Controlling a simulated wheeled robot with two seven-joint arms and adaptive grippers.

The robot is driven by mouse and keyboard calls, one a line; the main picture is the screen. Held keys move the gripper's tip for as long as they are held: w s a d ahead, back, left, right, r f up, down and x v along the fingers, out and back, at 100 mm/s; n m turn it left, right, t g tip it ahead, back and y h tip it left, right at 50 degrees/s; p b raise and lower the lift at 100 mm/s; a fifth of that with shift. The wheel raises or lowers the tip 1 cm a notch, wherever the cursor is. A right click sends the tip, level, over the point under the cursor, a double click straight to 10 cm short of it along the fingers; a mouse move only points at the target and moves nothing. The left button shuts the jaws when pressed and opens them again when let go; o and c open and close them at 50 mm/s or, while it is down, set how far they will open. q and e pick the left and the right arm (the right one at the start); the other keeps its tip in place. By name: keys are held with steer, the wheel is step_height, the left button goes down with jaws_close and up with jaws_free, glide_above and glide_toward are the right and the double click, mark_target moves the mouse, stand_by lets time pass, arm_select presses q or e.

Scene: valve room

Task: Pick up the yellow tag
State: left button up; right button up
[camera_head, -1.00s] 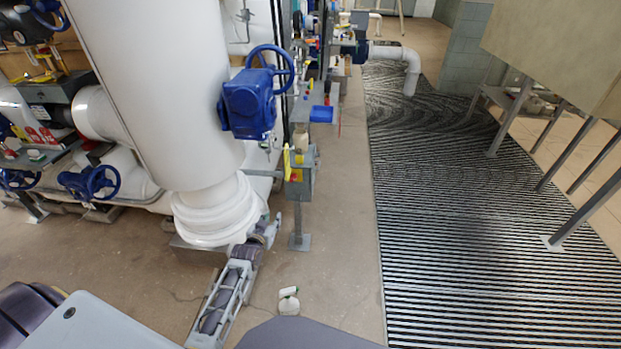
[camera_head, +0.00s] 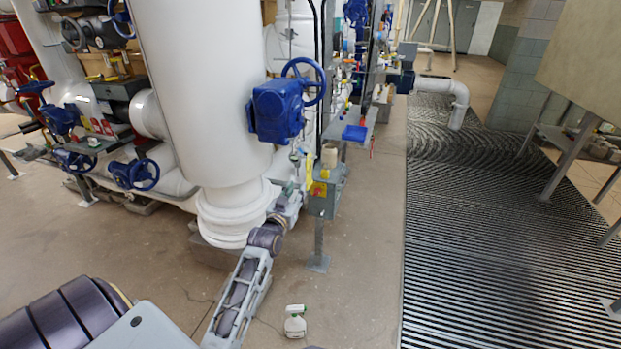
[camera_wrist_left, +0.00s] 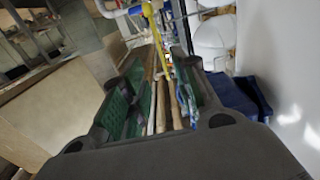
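The yellow tag (camera_head: 309,170) hangs upright beside the grey box on a post, near the middle of the head view. A thin yellow strip, which looks like the tag (camera_wrist_left: 154,32), also shows in the left wrist view, ahead of and between the fingertips. My left gripper (camera_head: 297,168) is just left of the tag in the head view, small and partly lost against the clutter. In the left wrist view its two fingers (camera_wrist_left: 160,75) with green pads stand apart. I cannot tell whether they touch the tag. My right gripper is not in view.
The grey box (camera_head: 328,193) stands on a post right of the tag. A large white pipe (camera_head: 200,90) with a blue valve actuator (camera_head: 278,110) rises at left. A blue tray (camera_head: 355,133) is behind. The ribbed mat (camera_head: 480,230) is clear.

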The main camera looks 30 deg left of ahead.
mark_target(309, 171)
arm_select(q)
steer(key=shift+w, duration=0.15)
